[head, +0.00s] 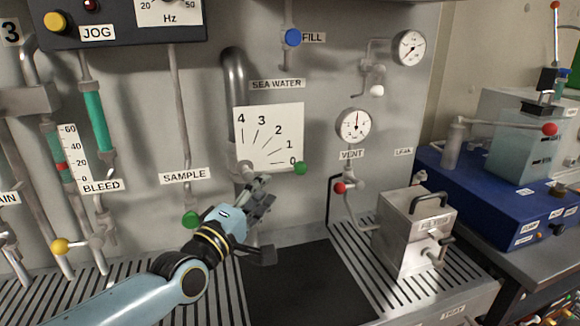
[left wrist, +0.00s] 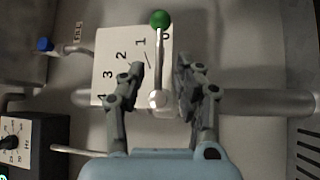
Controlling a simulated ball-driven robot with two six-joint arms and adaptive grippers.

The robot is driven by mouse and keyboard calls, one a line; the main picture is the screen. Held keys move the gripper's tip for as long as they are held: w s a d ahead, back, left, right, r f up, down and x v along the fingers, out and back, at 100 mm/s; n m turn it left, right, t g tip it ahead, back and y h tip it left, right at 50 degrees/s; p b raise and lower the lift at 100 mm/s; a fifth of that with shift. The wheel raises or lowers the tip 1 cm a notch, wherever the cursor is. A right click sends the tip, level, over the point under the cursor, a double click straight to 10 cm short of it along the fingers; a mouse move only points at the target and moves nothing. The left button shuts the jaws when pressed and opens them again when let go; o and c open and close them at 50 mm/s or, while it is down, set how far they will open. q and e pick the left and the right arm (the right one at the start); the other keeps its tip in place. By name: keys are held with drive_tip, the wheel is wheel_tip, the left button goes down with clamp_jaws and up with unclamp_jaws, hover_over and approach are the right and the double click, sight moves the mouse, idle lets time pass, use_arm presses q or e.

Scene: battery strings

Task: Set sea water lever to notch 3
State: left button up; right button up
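The sea water lever has a green ball knob (head: 300,168) and a thin rod running left to its pivot on the pipe. It points at 0 on the white scale plate (head: 270,122), which is numbered 0 to 4. In the left wrist view the green knob (left wrist: 160,19) stands beyond the fingertips, near the 0. My left gripper (head: 262,190) is just below the lever in the head view. In the left wrist view my left gripper (left wrist: 160,72) is open, with the lever rod between its fingers and a gap on each side. My right gripper is not in view.
The SAMPLE valve's green knob (head: 191,220) is close to my left wrist. A blue FILL knob (head: 293,37) is above the plate. The VENT valve's red knob (head: 340,187) and a steel box (head: 416,235) stand to the right. A dark mat (head: 305,285) lies below.

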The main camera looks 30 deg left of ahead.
sight(282, 171)
use_arm(q)
drive_tip(key=w, duration=0.3)
drive_tip(key=w+r, duration=0.1)
drive_tip(key=w, duration=0.1)
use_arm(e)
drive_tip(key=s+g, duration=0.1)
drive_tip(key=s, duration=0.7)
use_arm(q)
drive_tip(key=w, duration=0.3)
drive_tip(key=shift+a+r, duration=0.1)
drive_tip(key=shift+a, duration=0.2)
drive_tip(key=shift+w, duration=0.15)
drive_tip(key=shift+c, duration=2.4)
clamp_jaws()
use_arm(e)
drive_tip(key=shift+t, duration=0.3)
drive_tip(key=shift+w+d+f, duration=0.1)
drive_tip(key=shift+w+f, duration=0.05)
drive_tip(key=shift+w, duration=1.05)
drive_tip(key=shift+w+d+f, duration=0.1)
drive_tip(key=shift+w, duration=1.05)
